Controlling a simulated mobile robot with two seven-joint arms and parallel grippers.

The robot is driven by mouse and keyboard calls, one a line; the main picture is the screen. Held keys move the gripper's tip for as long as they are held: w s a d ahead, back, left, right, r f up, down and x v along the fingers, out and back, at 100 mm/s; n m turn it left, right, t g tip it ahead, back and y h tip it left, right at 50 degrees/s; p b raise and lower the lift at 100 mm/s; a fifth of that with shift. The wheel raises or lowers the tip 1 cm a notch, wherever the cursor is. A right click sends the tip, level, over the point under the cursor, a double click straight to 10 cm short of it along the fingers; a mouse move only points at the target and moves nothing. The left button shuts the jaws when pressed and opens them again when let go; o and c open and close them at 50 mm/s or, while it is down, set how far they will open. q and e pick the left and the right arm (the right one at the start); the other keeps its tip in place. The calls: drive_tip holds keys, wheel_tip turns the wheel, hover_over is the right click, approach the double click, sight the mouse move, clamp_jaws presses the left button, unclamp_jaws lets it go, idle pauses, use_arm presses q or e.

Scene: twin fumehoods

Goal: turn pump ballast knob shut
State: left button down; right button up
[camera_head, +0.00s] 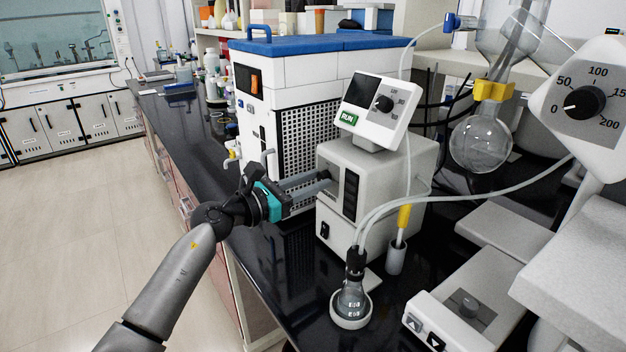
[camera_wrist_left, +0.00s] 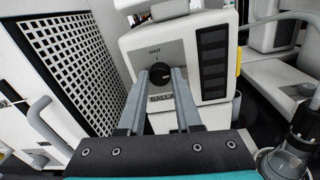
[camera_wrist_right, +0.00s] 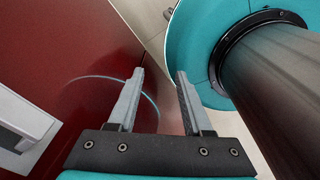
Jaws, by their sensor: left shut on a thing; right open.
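The pump (camera_head: 378,165) is a white box on the black bench, with a tilted display and dial on top. Its round black ballast knob (camera_wrist_left: 160,73) is on the front face in the left wrist view, below a label reading SHUT. A second label below it is partly covered by my fingers. My left gripper (camera_head: 326,178) reaches the pump's front from the left, and it also shows in the left wrist view (camera_wrist_left: 163,76), shut on the knob. My right gripper (camera_wrist_right: 160,76) is open and empty in the right wrist view, near a dark red surface.
A blue-topped white unit with a grille (camera_head: 308,110) stands behind my left gripper. A small flask (camera_head: 351,303) with tubing stands in front of the pump. A yellow-topped holder (camera_head: 397,255) stands beside the pump. The bench's left edge runs under my left arm.

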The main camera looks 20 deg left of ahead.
use_arm(q)
drive_tip(key=n+p, duration=0.1)
drive_tip(key=n, duration=0.1)
drive_tip(key=n+p, duration=0.1)
drive_tip(key=p, duration=0.1)
drive_tip(key=shift+a+r+n, duration=0.1)
drive_tip(key=shift+r+n, duration=0.1)
drive_tip(key=shift+n, duration=0.2)
drive_tip(key=n+p, duration=0.3)
drive_tip(key=n, duration=0.1)
drive_tip(key=shift+g+p, duration=0.3)
drive_tip(key=n+p, duration=0.2)
drive_tip(key=n, duration=0.2)
drive_tip(key=shift+n+p, duration=0.3)
drive_tip(key=shift+n, duration=0.1)
drive_tip(key=shift+f+n+p, duration=0.15)
drive_tip(key=shift+n+p, duration=0.85)
drive_tip(key=shift+n, duration=1.1)
drive_tip(key=c, duration=0.6)
unclamp_jaws()
